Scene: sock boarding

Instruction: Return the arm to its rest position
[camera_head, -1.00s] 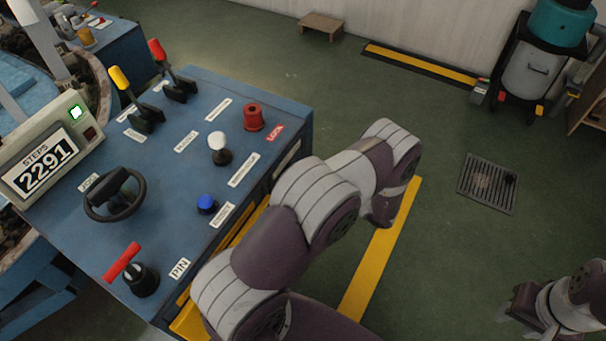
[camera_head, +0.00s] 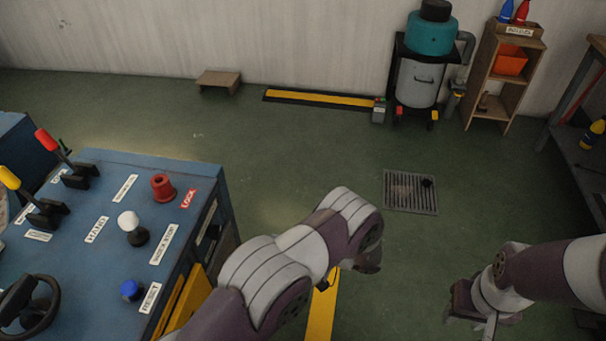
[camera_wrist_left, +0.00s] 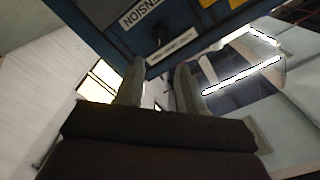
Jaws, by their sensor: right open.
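My left arm comes in from the bottom middle of the head view, beside the blue control desk (camera_head: 190,165). Its gripper (camera_head: 370,264) is largely hidden behind its own wrist. In the left wrist view, the left gripper (camera_wrist_left: 160,82) shows two fingers apart with nothing between them, and the desk's side with labels is beyond them. My right arm comes in from the right edge. Its gripper (camera_head: 462,305) is open above the green floor, away from the desk, and holds nothing that I can see.
The desk carries a red knob (camera_head: 163,187), a white knob (camera_head: 129,221), a blue button (camera_head: 131,290) and levers. A floor drain (camera_head: 410,205), a teal-topped vacuum (camera_head: 417,75), a wooden shelf (camera_head: 492,100) and a workbench (camera_head: 575,160) stand beyond. Open floor lies between.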

